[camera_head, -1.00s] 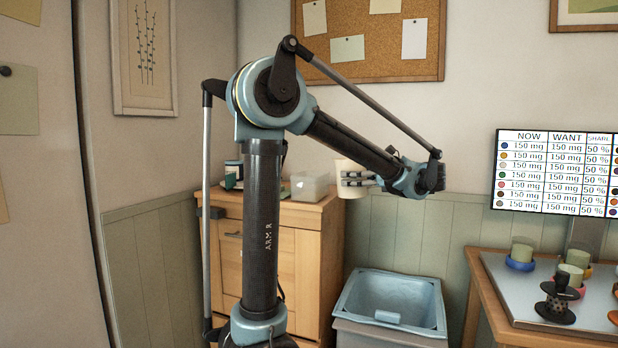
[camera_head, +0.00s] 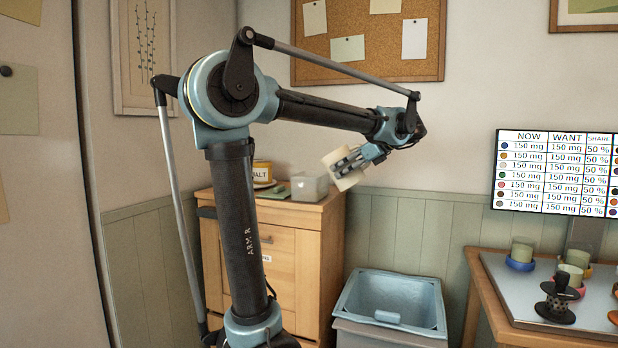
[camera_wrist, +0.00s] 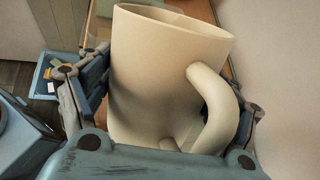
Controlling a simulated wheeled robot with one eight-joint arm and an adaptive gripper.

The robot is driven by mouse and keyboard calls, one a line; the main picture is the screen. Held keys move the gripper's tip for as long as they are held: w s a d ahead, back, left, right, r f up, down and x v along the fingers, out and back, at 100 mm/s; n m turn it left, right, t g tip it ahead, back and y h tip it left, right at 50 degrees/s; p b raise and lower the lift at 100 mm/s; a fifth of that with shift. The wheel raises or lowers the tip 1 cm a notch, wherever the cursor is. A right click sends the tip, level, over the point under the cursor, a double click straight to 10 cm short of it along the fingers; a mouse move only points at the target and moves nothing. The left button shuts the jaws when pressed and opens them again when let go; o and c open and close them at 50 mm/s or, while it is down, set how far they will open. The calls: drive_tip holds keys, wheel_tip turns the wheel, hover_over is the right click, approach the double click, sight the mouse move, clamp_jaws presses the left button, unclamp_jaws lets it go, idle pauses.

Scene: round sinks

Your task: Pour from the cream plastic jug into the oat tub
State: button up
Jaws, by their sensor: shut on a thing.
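My gripper (camera_head: 347,163) is shut around the body of the cream plastic jug (camera_head: 351,182). It holds the jug in the air, tilted, just right of the cabinet top. In the wrist view the jug (camera_wrist: 150,75) fills the middle, with its rim at the top and its handle on the right; its contents are hidden. A pale, translucent square tub (camera_head: 310,188) stands at the cabinet's right edge, just left of the jug. No label reads on it, so I cannot tell for sure that it is the oat tub. No stream shows.
A white and yellow tin (camera_head: 263,172), with "ALT" legible, stands left of the tub on the wooden cabinet (camera_head: 285,212). A blue-lined bin (camera_head: 390,300) stands on the floor below right. A table with cups (camera_head: 522,252) and a screen (camera_head: 548,172) is at right.

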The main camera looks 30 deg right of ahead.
drive_tip(key=shift+w+a+r+g, duration=0.2)
drive_tip(key=shift+r+g, duration=0.1)
drive_tip(key=shift+r, duration=0.45)
idle(0.5)
drive_tip(key=shift+w+a+f+g+h, duration=0.15)
drive_tip(key=shift+f+g+h, duration=0.05)
drive_tip(key=shift+g+h, duration=0.5)
idle(2.0)
drive_tip(key=shift+r+n+g+h, duration=0.3)
drive_tip(key=shift+r+g+h, duration=0.2)
drive_tip(key=shift+r, duration=0.05)
idle(3.2)
